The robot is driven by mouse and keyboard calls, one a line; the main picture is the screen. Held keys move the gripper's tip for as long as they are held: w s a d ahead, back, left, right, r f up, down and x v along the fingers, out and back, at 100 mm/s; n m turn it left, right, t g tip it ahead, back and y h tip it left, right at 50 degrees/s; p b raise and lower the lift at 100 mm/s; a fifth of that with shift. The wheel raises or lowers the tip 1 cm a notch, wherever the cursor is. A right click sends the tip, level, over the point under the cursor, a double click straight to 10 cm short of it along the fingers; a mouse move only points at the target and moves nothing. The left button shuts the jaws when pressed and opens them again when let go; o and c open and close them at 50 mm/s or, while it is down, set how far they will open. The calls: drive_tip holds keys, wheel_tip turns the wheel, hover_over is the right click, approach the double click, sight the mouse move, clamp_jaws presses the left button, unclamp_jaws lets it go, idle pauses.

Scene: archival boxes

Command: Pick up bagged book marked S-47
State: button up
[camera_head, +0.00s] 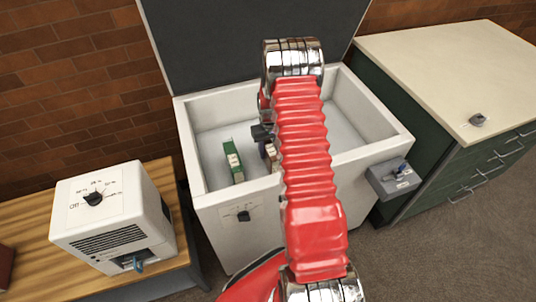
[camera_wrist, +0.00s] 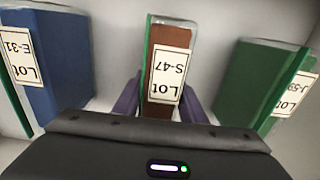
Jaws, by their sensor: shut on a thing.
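The bagged book marked S-47 (camera_wrist: 168,45) is brown with a green edge and a white label, which reads upside down in the wrist view. My gripper (camera_wrist: 160,100) has its purple fingers on either side of this book and is shut on it. In the head view, part of the book (camera_head: 271,155) shows inside the white chest beside my red arm, which hides much of it. I cannot tell whether the book is clear of the chest floor.
In the wrist view, a blue book marked E-31 (camera_wrist: 52,60) is at left and a green book marked J-59 (camera_wrist: 258,85) at right. A green book (camera_head: 232,160) stands in the open white chest (camera_head: 190,165). A white dial box (camera_head: 115,210) and a cabinet (camera_head: 450,70) flank it.

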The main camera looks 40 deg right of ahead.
clamp_jaws()
drive_tip(key=shift+r, duration=0.15)
wheel_tip(320, 180, up, 10)
drive_tip(key=shift+f, duration=0.1)
idle(0.5)
idle(0.4)
